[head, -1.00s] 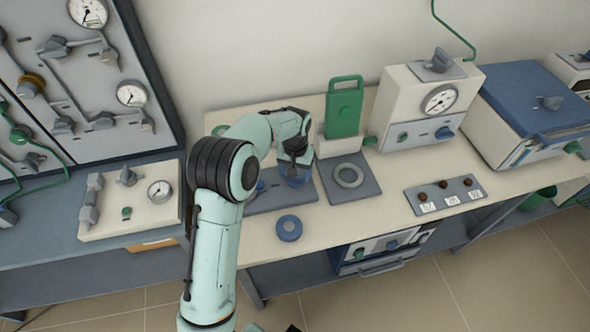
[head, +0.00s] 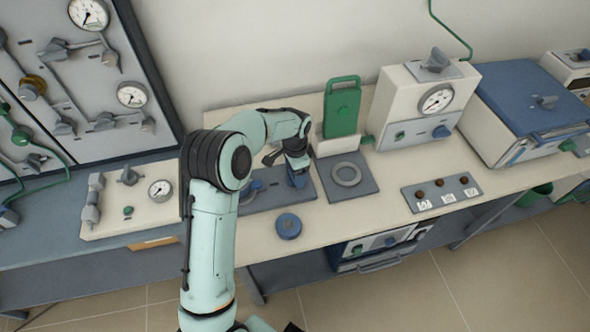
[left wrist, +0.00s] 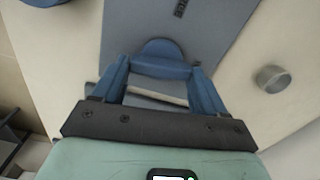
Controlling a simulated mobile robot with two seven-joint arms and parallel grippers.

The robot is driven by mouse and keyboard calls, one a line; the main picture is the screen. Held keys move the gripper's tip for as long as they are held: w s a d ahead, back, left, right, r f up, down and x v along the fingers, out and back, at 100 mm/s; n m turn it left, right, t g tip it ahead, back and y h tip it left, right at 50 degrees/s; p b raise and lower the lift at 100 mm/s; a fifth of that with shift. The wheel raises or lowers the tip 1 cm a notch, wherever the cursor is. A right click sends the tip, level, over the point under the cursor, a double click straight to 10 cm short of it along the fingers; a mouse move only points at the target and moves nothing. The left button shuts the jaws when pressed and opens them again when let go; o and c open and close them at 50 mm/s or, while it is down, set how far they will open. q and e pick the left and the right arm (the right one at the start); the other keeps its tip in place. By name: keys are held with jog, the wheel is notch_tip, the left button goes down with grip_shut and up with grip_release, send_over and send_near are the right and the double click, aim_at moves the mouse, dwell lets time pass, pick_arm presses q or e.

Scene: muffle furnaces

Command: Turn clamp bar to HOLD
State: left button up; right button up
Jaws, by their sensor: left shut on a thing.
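My left gripper (head: 298,182) is low over a grey base plate (head: 262,199) on the bench, pointing down. In the left wrist view its two blue fingers (left wrist: 160,72) are shut on a blue bar-like piece with a rounded top (left wrist: 163,50), which I take for the clamp bar. The grey plate with a small dark label (left wrist: 180,8) lies beyond it; the label is too small to read. In the head view the gripper hides most of the bar. Another blue part (head: 254,187) shows on the plate to the left. My right gripper is not in view.
A blue round piece (head: 288,226) lies in front of the plate. A grey plate with a ring (head: 347,174) and a green upright handle (head: 342,110) stand close on the right. A gauge box (head: 430,105) is farther right.

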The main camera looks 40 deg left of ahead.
pick_arm(q)
jog(key=shift+m, duration=0.8)
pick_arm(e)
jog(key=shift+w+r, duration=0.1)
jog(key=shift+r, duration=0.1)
pick_arm(q)
jog(key=o, duration=1.1)
jog(key=shift+c, duration=0.2)
notch_tip(320, 180, up, 13)
jog(key=p, duration=0.1)
jog(key=shift+r, duration=0.2)
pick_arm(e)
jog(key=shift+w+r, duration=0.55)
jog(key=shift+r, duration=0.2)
